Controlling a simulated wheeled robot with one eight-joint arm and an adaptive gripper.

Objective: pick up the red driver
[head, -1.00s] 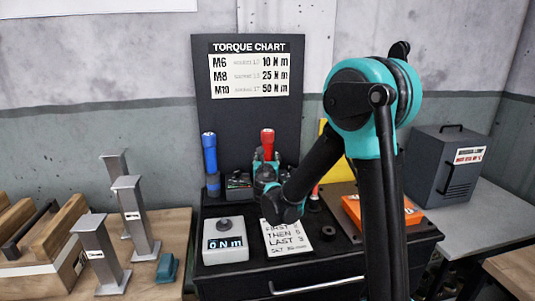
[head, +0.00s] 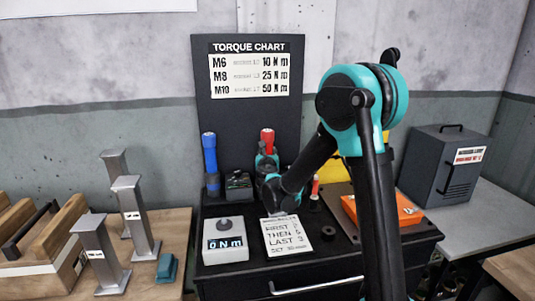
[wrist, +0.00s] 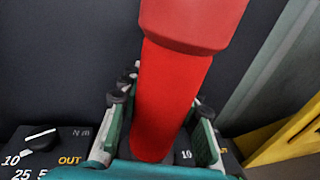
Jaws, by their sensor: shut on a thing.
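The red driver (head: 267,138) stands upright at the back of the black cabinet top, in front of the torque chart board. In the wrist view its red handle (wrist: 168,95) fills the middle, with a wider red cap at the top. My gripper (head: 266,164) is at the driver's handle. In the wrist view my gripper (wrist: 160,140) has a teal finger on each side of the handle and is shut on it. The driver's lower end is hidden behind my gripper and wrist.
A blue driver (head: 210,160) stands to the left. An orange case (head: 383,211) is at the right, and a yellow object (head: 349,172) is behind my arm.

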